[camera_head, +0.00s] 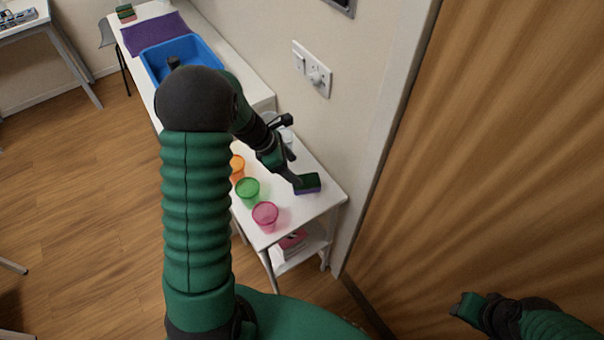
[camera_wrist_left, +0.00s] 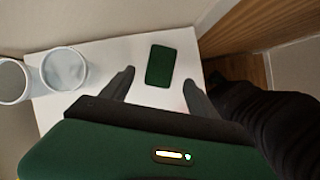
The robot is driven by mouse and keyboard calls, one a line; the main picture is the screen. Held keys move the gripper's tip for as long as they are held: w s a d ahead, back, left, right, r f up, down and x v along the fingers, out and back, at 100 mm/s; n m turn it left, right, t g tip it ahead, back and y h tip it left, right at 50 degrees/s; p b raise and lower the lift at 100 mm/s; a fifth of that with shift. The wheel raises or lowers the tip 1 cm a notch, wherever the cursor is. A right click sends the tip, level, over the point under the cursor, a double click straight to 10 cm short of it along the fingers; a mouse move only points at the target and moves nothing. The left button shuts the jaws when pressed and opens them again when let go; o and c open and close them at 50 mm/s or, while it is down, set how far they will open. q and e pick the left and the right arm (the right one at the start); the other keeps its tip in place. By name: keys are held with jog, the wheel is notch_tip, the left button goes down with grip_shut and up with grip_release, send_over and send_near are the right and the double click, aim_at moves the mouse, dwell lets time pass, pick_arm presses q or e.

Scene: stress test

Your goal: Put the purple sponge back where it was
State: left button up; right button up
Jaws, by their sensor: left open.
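The purple sponge (camera_head: 308,184) has a dark green top and purple lower edge. It lies on the small white table near its right edge, by the wall. In the left wrist view its green top (camera_wrist_left: 172,58) shows flat on the white surface, beyond and between my fingertips. Whether a finger touches the sponge I cannot tell. My right gripper (camera_head: 464,306) is at the lower right, away from the table; its jaws are unclear.
Orange (camera_head: 237,168), green (camera_head: 248,191) and pink (camera_head: 265,215) cups stand along the small table's left side. Two whitish cups (camera_wrist_left: 64,68) show in the wrist view. A blue tub (camera_head: 182,52), purple mat (camera_head: 152,33) and stacked sponges (camera_head: 126,13) are on the farther table.

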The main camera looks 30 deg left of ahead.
pick_arm(q)
jog(key=s+d+r+m+y, duration=0.2)
jog(key=s+d+m, duration=0.4)
jog(key=m, duration=0.7)
jog(key=s+d+r+m+g+y, duration=0.1)
jog(key=s+d+m, duration=0.6)
jog(key=m, duration=0.7)
jog(key=shift+d+r+y, duration=0.5)
jog(key=shift+d+r, duration=0.35)
jog(key=shift+r, duration=0.1)
jog(key=shift+s+a, duration=0.1)
jog(key=shift+a, duration=0.2)
jog(key=shift+d, duration=0.2)
jog(key=shift+a, duration=0.1)
